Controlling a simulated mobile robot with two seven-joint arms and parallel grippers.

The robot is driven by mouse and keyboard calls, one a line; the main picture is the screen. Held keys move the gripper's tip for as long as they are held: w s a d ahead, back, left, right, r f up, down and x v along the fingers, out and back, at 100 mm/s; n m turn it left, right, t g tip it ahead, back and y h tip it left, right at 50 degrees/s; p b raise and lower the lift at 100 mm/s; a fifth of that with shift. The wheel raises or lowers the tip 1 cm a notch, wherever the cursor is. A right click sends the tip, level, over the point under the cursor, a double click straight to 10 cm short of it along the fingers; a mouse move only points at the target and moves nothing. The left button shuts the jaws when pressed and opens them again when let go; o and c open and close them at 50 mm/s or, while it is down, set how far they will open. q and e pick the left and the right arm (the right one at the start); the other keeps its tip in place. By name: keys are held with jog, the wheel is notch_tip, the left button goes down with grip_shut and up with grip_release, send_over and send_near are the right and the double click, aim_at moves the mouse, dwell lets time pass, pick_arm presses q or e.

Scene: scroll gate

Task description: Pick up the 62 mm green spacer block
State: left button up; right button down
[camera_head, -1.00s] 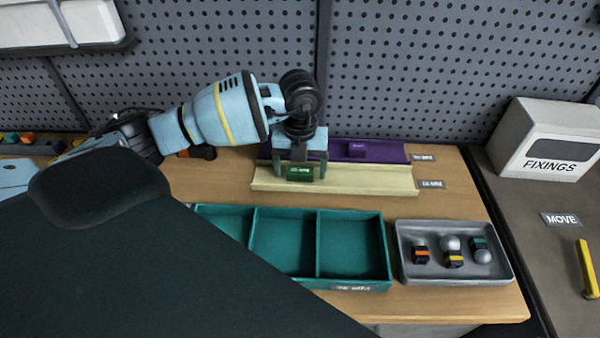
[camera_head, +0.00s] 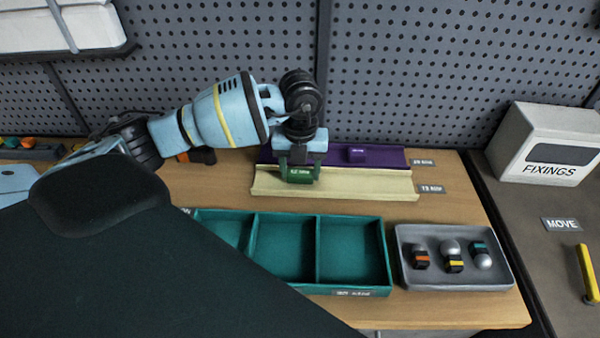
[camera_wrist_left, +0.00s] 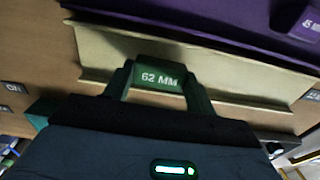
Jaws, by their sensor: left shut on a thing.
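The green spacer block (camera_head: 300,174) is between the fingers of my left gripper (camera_head: 299,171), over the cream channel (camera_head: 375,184). In the left wrist view the block (camera_wrist_left: 160,78) shows its "62 MM" label, and the fingers of my left gripper (camera_wrist_left: 160,84) press on its two ends. The left gripper is shut on it. Whether the block's underside touches the channel is hard to tell. My right gripper is not in view.
A purple channel (camera_head: 390,156) with a purple block (camera_head: 356,155) lies behind the cream one. In front are a teal divided tray (camera_head: 352,250) and a grey tray (camera_head: 430,272) with several small parts. A pegboard (camera_head: 420,70) stands close behind; a FIXINGS box (camera_head: 548,145) is at right.

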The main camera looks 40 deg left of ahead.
aim_at(300, 172)
pick_arm(q)
notch_tip(300, 172, up, 9)
jog(key=shift+r, duration=0.1)
